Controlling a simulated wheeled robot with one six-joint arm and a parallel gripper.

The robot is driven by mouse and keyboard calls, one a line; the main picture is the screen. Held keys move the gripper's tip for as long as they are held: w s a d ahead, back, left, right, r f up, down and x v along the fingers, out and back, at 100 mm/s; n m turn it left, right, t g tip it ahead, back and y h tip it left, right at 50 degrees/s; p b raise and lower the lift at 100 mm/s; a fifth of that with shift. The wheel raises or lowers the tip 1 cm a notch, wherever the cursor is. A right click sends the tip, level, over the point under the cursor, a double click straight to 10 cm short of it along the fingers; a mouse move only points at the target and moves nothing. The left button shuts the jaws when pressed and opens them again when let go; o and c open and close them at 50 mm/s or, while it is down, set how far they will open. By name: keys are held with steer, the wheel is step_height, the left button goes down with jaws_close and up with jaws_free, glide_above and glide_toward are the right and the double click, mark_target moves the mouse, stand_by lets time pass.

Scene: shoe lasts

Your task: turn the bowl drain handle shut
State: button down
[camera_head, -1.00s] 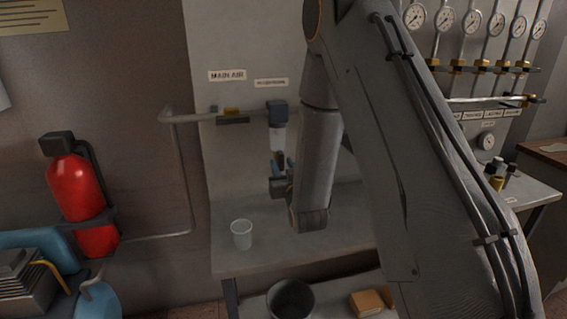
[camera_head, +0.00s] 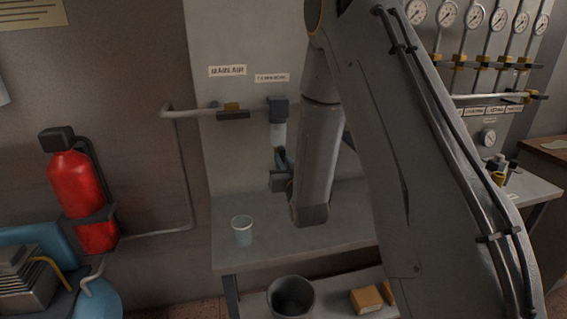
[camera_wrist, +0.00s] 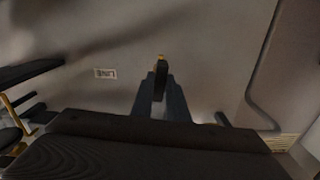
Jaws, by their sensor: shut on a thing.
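The filter bowl (camera_head: 278,136) hangs under a dark head on the wall panel, pale and upright. My gripper (camera_head: 281,160) is just below it, partly hidden by my arm. In the wrist view, my gripper's two fingers (camera_wrist: 160,100) are closed on a narrow dark piece with a yellow tip, which looks like the drain handle (camera_wrist: 161,72). In the head view the handle is hidden behind the fingers and wrist, and its angle cannot be told.
A clear cup (camera_head: 242,230) stands on the grey bench (camera_head: 275,250) below. A dark bucket (camera_head: 291,297) and a tan box (camera_head: 366,299) are lower down. A red extinguisher (camera_head: 75,190) hangs at the left. A pipe (camera_head: 183,165) runs along the wall.

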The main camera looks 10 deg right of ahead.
steer(key=shift+r+m+b, duration=0.1)
steer(key=shift+m+b, duration=4.65)
steer(key=shift+m, duration=3.65)
steer(key=c, duration=1.7)
jaws_free()
